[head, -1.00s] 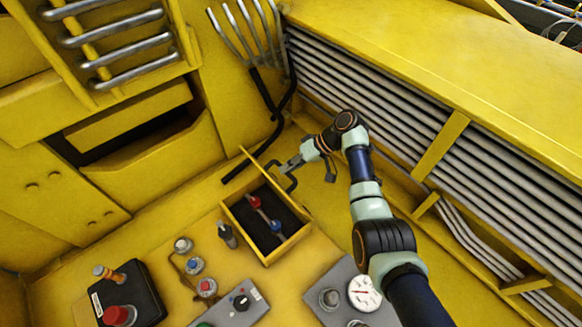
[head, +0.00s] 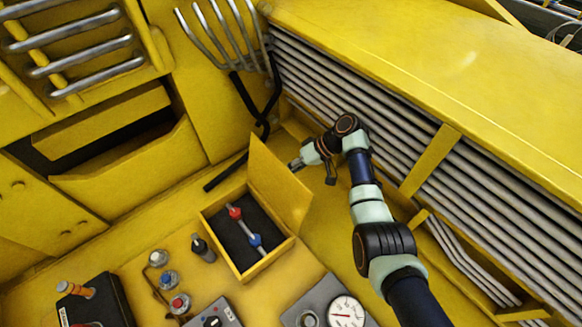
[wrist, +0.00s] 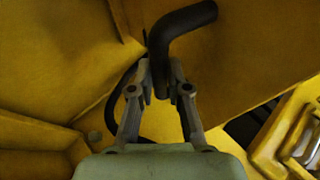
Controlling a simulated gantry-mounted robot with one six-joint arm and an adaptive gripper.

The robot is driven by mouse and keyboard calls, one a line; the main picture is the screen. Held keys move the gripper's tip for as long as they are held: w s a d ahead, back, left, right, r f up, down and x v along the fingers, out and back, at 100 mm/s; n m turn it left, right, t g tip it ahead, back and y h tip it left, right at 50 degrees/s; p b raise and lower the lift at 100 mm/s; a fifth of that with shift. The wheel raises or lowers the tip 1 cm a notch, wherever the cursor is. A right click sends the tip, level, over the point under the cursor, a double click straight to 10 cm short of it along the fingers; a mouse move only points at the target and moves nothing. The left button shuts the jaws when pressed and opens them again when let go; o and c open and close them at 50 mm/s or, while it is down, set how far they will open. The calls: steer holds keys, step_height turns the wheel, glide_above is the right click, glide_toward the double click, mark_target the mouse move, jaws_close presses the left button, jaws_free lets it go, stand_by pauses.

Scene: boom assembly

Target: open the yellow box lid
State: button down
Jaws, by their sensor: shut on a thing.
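The yellow box (head: 214,240) stands on the yellow deck in the head view, with its dark inside showing. Its yellow lid (head: 278,185) stands up along the box's right side, tilted away from the opening, inner face showing. My gripper (head: 294,166) is behind the lid, its tips partly hidden by it. In the wrist view my gripper (wrist: 161,72) is shut on the dark curved handle (wrist: 188,22), which passes between the fingers. The handle is hidden behind the lid in the head view.
Inside the box is a rod with a red knob (head: 235,213) and a blue knob (head: 255,241). Knobs and a gauge (head: 346,312) stand in front. Grey pipes (head: 365,115) run along the right wall. A black bar (head: 226,171) lies left of the lid.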

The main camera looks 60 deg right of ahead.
steer(key=shift+s+f, duration=0.25)
steer(key=shift+f, duration=0.5)
steer(key=c, duration=1.1)
jaws_free()
steer(key=shift+s, duration=0.15)
steer(key=shift+c, duration=0.2)
steer(key=shift+r, duration=0.1)
steer(key=shift+r, duration=0.15)
step_height(320, 180, up, 10)
